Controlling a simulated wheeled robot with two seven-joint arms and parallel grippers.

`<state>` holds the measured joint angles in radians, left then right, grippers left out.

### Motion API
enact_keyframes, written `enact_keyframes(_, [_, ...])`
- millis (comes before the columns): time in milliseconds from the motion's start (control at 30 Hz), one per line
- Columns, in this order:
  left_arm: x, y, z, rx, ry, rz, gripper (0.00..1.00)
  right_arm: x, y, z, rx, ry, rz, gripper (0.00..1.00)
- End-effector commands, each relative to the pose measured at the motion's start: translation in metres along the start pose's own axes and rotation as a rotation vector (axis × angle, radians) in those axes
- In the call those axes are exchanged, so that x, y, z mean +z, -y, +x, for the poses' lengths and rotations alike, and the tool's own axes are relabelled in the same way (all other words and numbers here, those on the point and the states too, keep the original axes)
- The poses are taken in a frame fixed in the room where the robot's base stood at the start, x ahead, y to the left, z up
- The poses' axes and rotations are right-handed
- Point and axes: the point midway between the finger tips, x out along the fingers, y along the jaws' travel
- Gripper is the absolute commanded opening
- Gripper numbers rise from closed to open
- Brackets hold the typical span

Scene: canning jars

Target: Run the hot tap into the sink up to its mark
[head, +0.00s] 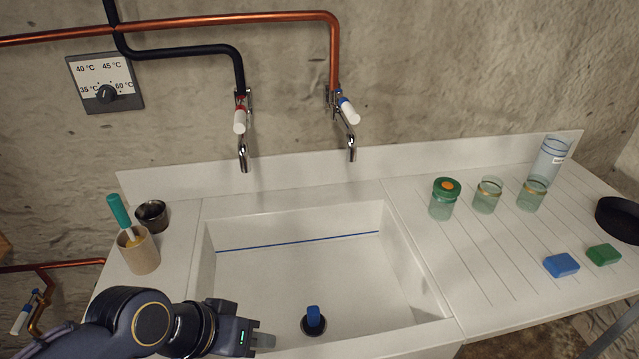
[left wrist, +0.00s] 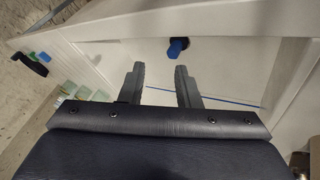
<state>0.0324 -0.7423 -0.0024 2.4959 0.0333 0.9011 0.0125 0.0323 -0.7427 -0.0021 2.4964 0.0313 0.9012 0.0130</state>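The white sink (head: 300,215) has a blue mark line (head: 300,243) along its back inner wall. No water shows in it. The tap with the red collar and white handle (head: 240,121) is on the black pipe, its spout (head: 243,158) over the sink's back edge with no stream. A blue plug (head: 313,317) stands upright at the dark round drain; it also shows in the left wrist view (left wrist: 177,47). My left gripper (head: 264,341) is low over the sink's front left, left of the plug. Its fingers (left wrist: 159,67) are apart and empty. My right gripper is out of view.
A blue-collared tap (head: 348,110) is on the copper pipe. A temperature dial (head: 106,94) is on the wall. A brush in a cup (head: 140,252) and a dark pot (head: 152,215) stand left. Jars (head: 487,196) and blue and green blocks (head: 561,265) occupy the right drainboard.

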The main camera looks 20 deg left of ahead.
Motion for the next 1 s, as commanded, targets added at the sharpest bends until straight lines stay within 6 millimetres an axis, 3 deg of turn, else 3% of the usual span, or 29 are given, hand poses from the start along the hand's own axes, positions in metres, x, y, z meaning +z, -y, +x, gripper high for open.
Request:
enact_keyframes(67, [-0.008, -0.003, -0.003, 0.023, -0.009, -0.025, 0.30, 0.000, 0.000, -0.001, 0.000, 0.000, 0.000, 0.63])
enact_keyframes(167, [-0.037, -0.013, -0.012, 0.108, -0.046, -0.114, 0.30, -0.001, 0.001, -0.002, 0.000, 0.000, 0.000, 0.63])
enact_keyframes(267, [-0.092, -0.021, -0.031, 0.242, -0.129, -0.266, 0.30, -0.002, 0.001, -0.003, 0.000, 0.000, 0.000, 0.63])
enact_keyframes(333, [-0.140, -0.018, -0.048, 0.339, -0.213, -0.389, 0.30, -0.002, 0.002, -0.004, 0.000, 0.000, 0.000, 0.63])
enact_keyframes(500, [-0.246, 0.019, -0.092, 0.508, -0.445, -0.646, 0.30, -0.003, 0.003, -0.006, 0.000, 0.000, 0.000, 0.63])
enact_keyframes(600, [-0.286, 0.046, -0.113, 0.562, -0.559, -0.746, 0.30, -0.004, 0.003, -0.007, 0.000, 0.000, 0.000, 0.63])
enact_keyframes(700, [-0.309, 0.064, -0.127, 0.593, -0.634, -0.804, 0.30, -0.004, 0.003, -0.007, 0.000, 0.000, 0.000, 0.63])
enact_keyframes(800, [-0.320, 0.071, -0.131, 0.606, -0.665, -0.827, 0.30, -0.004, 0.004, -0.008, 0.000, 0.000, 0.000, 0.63])
enact_keyframes(1000, [-0.338, 0.066, -0.116, 0.609, -0.663, -0.832, 0.30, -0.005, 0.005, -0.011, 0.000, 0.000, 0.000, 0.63])
